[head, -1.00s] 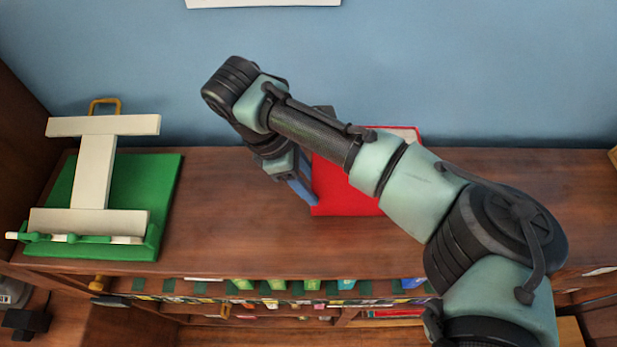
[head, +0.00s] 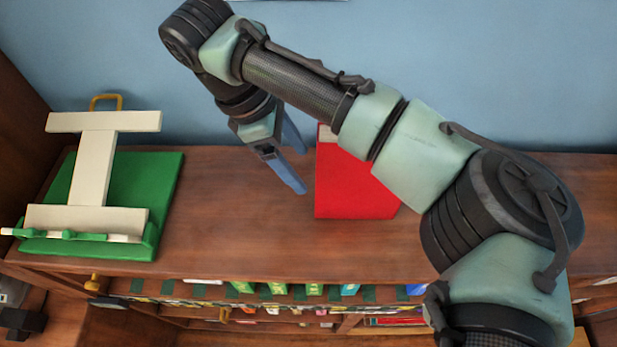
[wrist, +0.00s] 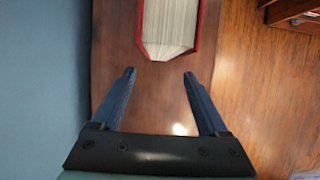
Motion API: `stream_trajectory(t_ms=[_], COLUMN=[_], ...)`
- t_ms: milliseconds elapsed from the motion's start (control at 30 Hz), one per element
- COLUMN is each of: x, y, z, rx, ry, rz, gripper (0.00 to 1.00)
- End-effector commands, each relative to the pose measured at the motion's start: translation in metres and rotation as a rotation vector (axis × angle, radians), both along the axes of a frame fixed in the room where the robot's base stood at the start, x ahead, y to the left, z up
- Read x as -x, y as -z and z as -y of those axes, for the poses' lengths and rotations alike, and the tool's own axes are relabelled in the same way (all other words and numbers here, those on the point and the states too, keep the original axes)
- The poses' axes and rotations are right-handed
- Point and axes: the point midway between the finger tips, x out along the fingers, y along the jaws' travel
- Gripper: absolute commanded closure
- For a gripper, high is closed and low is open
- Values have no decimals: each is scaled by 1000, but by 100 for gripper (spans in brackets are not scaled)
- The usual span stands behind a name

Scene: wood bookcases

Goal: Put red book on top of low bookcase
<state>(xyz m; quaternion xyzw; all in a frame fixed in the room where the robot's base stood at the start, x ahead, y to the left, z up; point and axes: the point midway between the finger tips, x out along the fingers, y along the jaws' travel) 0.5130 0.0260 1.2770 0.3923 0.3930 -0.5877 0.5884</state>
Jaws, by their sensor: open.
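The red book (head: 350,188) rests on the wooden top of the low bookcase (head: 235,235), right of the middle in the head view. My forearm hides part of it. My gripper (head: 301,172) is open and empty, just left of the book and apart from it. In the wrist view the book's pale page edges between red covers (wrist: 168,28) show at the top, beyond the two blue fingertips of my gripper (wrist: 159,74). Bare wood lies between the fingers.
Shelves below hold several small books (head: 277,289). A blue wall (head: 480,70) rises behind. The front middle of the top is clear.

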Motion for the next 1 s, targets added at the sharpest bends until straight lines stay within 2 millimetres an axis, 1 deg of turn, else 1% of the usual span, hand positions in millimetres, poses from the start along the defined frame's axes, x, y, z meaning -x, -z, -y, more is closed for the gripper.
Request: stream_trajectory(t_ms=[33, 100, 300, 433, 667, 733, 767, 833, 867, 933, 967, 1000], x=[-1, -1, 0, 0, 0, -1, -2, -6, -8, -14, -16, -18], y=[-11, -22, -43, -49, -51, -50, -50, -49, -50, -61, -70, -88], z=[-4, -8, -17, -20, -21, -26, -32, -58, -75, -126, -151, -184], rx=[5, 4, 2, 1, 0, -14, -30, -105, -155, -320, -410, -543], ry=[-1, -2, -1, 1, 1, -6, -15, -49, -70, -117, -134, -150], rz=[6, 5, 2, 0, -1, 9, 22, 78, 115, 230, 289, 374], gripper=[23, 23, 23, 23, 23, 23, 23, 23, 23, 23, 23, 23])
